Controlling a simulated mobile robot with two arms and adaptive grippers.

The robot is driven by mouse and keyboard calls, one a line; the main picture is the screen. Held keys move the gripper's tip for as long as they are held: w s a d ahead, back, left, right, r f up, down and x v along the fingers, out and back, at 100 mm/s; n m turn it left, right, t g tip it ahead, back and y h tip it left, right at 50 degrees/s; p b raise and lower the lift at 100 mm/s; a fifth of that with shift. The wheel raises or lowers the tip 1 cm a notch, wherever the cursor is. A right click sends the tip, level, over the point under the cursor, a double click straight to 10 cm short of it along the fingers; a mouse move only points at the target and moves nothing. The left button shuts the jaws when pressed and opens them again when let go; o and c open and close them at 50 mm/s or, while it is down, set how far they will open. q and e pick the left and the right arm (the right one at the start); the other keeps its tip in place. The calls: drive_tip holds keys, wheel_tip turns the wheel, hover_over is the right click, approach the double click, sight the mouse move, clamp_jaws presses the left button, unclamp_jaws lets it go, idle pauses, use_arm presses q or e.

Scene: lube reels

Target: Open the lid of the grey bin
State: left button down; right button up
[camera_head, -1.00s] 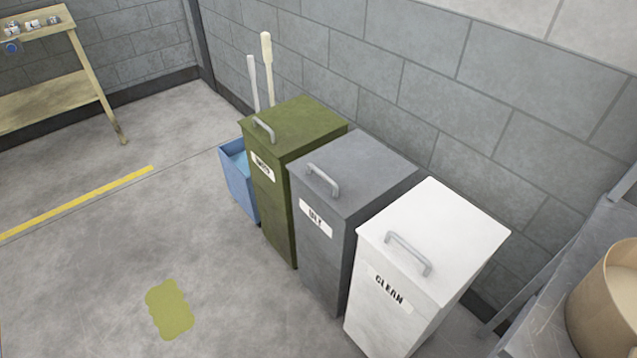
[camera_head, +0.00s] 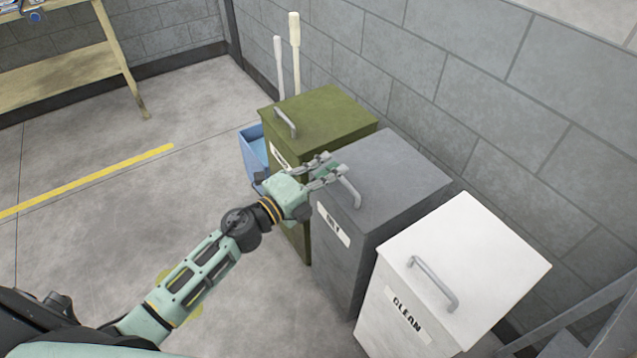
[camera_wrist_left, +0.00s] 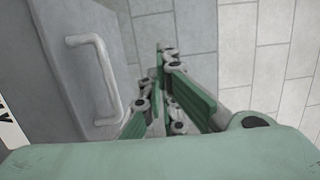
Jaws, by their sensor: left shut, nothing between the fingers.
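The grey bin (camera_head: 395,175) stands between the green and the white bin, its lid down. Its bar handle (camera_head: 352,190) is on the lid near the front edge. My left gripper (camera_head: 334,167) is shut and empty, at the front edge of the grey lid beside the handle's far end. In the left wrist view the handle (camera_wrist_left: 106,75) is left of the gripper fingers (camera_wrist_left: 160,75), which are not around it. Whether a finger touches the handle or lid I cannot tell. My right gripper is not in view.
The green bin (camera_head: 330,115) and the white bin (camera_head: 480,250) flank it closely, both lids down. A blue container (camera_head: 250,150) with upright handles stands beyond the green one. A block wall is behind. The floor in front is open. A wooden table (camera_head: 60,65) is far left.

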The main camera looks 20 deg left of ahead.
use_arm(q)
drive_tip(key=s+d+r+m+g+h, duration=0.2)
drive_tip(key=d+r+m+g+h, duration=0.3)
drive_tip(key=m, duration=0.7)
drive_tip(key=a+f+m+g+y, duration=0.55)
drive_tip(key=a+m+y, duration=0.3)
drive_tip(key=a, duration=0.35)
drive_tip(key=x, duration=0.9)
drive_tip(key=shift+f+n, duration=0.45)
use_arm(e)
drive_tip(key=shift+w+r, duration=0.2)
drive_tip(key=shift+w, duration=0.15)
use_arm(q)
drive_tip(key=shift+s+r+y+p, duration=0.1)
drive_tip(key=shift+y+p, duration=0.15)
drive_tip(key=shift+p, duration=0.05)
